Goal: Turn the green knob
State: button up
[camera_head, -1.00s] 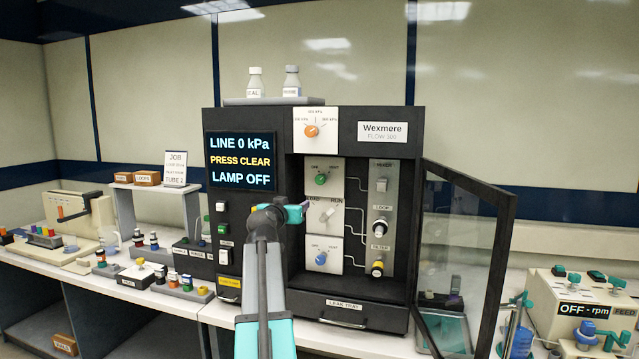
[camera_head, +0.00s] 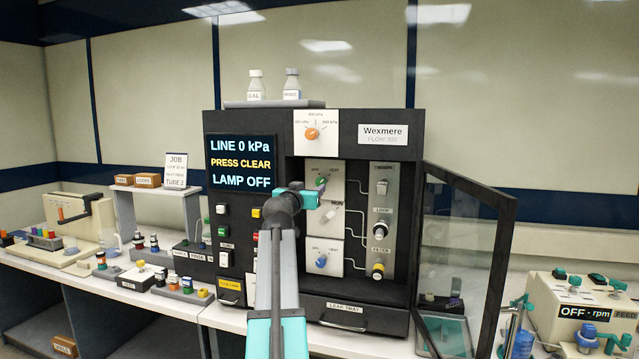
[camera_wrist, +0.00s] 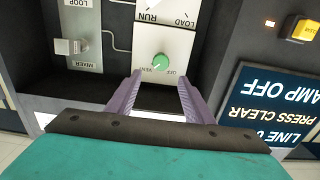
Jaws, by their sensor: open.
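The green knob (camera_head: 321,182) sits on a white plate (camera_head: 336,172) in the machine's open bay, partly hidden behind my gripper in the head view. My gripper (camera_head: 323,190) is just in front of it. In the wrist view, which is upside down, the green knob (camera_wrist: 160,62) shows beyond and between the two purple fingers (camera_wrist: 159,82). The fingers are spread and hold nothing. The knob's plate carries an OFF and a VENT label, and the white pointer mark lies towards the VENT side. The screen (camera_head: 241,162) reads LINE 0 kPa, PRESS CLEAR, LAMP OFF.
Below the green knob are a grey LOAD/RUN knob (camera_wrist: 174,33) and a blue knob (camera_head: 321,261). The glass door (camera_head: 448,262) stands open on the right. Coloured buttons (camera_head: 223,232) lie left of the bay.

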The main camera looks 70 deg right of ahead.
aim_at(320, 182)
jog(key=shift+w+d+p, duration=0.2)
jog(key=shift+d+p, duration=0.65)
jog(key=shift+d, duration=2.25)
jog(key=shift+w+d+p, duration=0.15)
jog(key=shift+d+p, duration=0.65)
jog(key=shift+d, duration=2.25)
